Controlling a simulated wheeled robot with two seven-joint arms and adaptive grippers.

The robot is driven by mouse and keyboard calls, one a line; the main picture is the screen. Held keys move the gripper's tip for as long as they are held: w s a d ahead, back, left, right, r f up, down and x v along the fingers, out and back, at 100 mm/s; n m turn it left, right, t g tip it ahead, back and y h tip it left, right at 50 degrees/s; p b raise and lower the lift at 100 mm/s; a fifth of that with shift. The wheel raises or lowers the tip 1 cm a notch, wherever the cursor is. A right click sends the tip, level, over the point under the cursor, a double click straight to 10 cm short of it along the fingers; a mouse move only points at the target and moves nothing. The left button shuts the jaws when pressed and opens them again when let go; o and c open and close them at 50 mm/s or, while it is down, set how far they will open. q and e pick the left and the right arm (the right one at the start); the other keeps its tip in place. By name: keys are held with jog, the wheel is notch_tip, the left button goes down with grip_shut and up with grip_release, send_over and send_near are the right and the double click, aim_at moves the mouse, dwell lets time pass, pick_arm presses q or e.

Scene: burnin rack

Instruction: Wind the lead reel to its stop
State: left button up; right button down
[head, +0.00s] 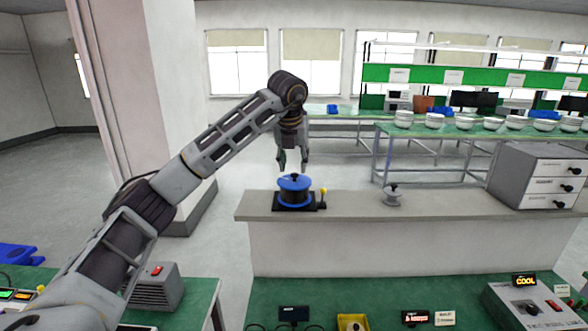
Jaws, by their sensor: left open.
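The lead reel (294,190) is blue with a black knob on top and a black base. It stands on the grey ledge, left of the middle. A small post with a yellow tip (323,192) stands at the right of its base. My left gripper (292,167) hangs pointing down just above the reel's knob, fingers apart and empty. It looks close to the knob, and I cannot tell whether it touches. My right gripper is not in view.
A grey knobbed piece (393,196) stands on the ledge (350,205) right of the reel, with bare ledge between. A drawer cabinet (540,176) is at the right. A green bench (375,290) in front holds devices and labels.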

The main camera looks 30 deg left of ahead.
aim_at(294, 173)
pick_arm(q)
jog(key=shift+p+x, duration=0.4)
jog(key=shift+x, duration=1.55)
grip_shut()
jog(key=shift+m, duration=0.5)
